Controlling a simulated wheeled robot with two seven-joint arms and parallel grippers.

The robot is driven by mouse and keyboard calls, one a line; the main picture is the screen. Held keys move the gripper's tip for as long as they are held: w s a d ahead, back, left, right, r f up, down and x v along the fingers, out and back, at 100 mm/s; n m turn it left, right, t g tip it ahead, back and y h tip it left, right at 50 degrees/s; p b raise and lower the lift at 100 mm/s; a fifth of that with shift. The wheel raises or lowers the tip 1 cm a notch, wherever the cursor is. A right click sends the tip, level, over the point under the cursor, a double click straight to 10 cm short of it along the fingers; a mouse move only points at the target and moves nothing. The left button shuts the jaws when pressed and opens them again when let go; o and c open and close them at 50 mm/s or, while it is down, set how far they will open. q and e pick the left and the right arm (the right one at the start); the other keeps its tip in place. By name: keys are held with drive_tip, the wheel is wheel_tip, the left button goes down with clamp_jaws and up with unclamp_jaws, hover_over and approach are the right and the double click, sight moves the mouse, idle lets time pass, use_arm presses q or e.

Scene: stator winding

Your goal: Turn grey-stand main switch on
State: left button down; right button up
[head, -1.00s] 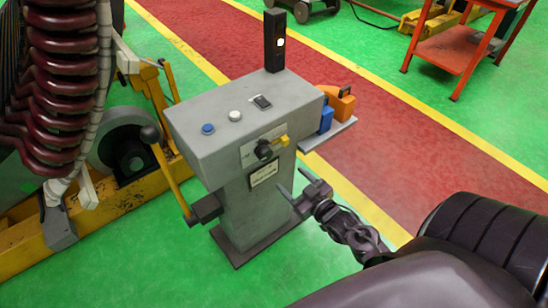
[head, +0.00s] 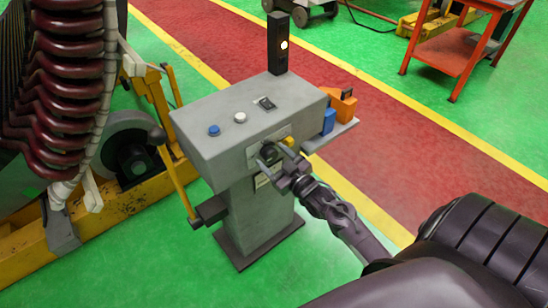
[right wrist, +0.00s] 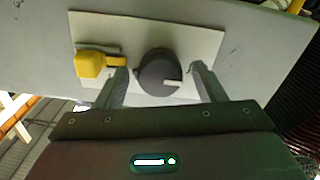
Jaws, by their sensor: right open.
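The grey stand (head: 240,120) stands on the green floor in the middle of the head view. Its main switch, a round black knob (right wrist: 160,72) with a pale mark, sits on a light plate on the stand's front face. In the head view the knob (head: 268,152) is partly covered by my right gripper. My right gripper (head: 276,160) is open in front of the plate. In the right wrist view its two fingers stand on either side of the knob, apart from it. A yellow part (right wrist: 90,64) sits on the plate beside one finger. My left gripper is out of view.
Blue (head: 213,130) and white (head: 240,117) buttons and a small rocker (head: 265,103) are on the stand's top. A black post with a lit lamp (head: 283,45) rises behind. The coil machine (head: 60,90) is at left.

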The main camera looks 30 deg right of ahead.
drive_tip(key=c, duration=1)
drive_tip(key=shift+o, duration=0.2)
drive_tip(key=m+p, duration=0.3)
drive_tip(key=shift+r, duration=0.2)
drive_tip(key=m+p, duration=0.2)
drive_tip(key=m, duration=0.3)
drive_tip(key=shift+p, duration=0.35)
drive_tip(key=m+p, duration=0.2)
drive_tip(key=m, duration=0.3)
drive_tip(key=shift+f+m+p, duration=0.1)
drive_tip(key=shift+m+p, duration=0.2)
drive_tip(key=shift+p, duration=0.05)
drive_tip(key=shift+f+m+p, duration=0.1)
drive_tip(key=shift+m+p, duration=0.8)
drive_tip(key=shift+m, duration=1.2)
